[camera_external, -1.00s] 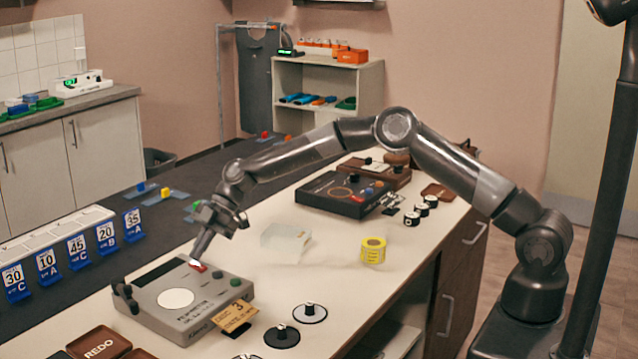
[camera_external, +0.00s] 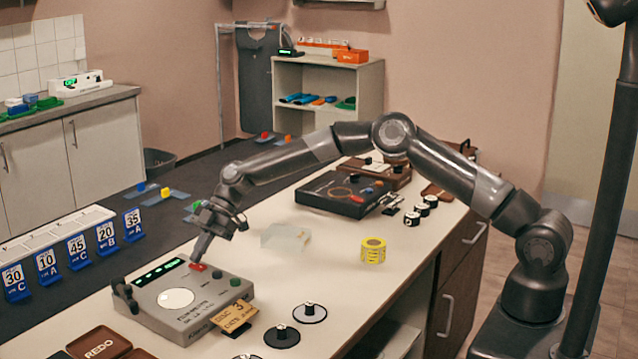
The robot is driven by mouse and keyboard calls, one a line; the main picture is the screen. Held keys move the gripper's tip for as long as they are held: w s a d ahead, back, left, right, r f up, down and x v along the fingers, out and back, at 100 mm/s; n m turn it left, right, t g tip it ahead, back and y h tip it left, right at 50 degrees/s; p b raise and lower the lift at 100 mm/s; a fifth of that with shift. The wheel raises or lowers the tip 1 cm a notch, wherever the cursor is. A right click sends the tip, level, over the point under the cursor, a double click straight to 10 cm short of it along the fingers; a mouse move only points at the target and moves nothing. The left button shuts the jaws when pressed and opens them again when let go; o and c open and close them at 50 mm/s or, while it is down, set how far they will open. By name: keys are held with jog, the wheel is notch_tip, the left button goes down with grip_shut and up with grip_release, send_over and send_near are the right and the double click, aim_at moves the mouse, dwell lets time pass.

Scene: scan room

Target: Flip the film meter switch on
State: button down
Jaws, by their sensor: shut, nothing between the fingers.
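The film meter is a grey box (camera_external: 215,307) on the counter's near left part, with a white round disc, a dark display strip and small knobs. Its display (camera_external: 158,271) shows lit green marks. A red switch (camera_external: 198,267) sits at the display's right end, on the back part of the top. My gripper (camera_external: 200,256) is shut and empty, pointing down, with its tips at the red switch. The tips appear to touch it, and they hide part of it.
A tan card stands at the meter's right front (camera_external: 235,316). Disc-shaped items (camera_external: 282,336) lie to its right. A clear block (camera_external: 286,237) and a yellow tape roll (camera_external: 373,250) stand farther back. Blue number signs (camera_external: 77,250) line the left. Bare counter lies between meter and roll.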

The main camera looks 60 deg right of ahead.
jog(key=shift+s, duration=0.75)
jog(key=shift+r, duration=0.1)
jog(key=r, duration=0.4)
jog(key=shift+s+r, duration=0.1)
jog(key=shift+s, duration=0.15)
jog(key=v, duration=0.9)
jog(key=shift+s+d+r, duration=0.2)
jog(key=shift+d, duration=0.15)
jog(key=shift+w+r, duration=0.1)
jog(key=shift+w, duration=0.6)
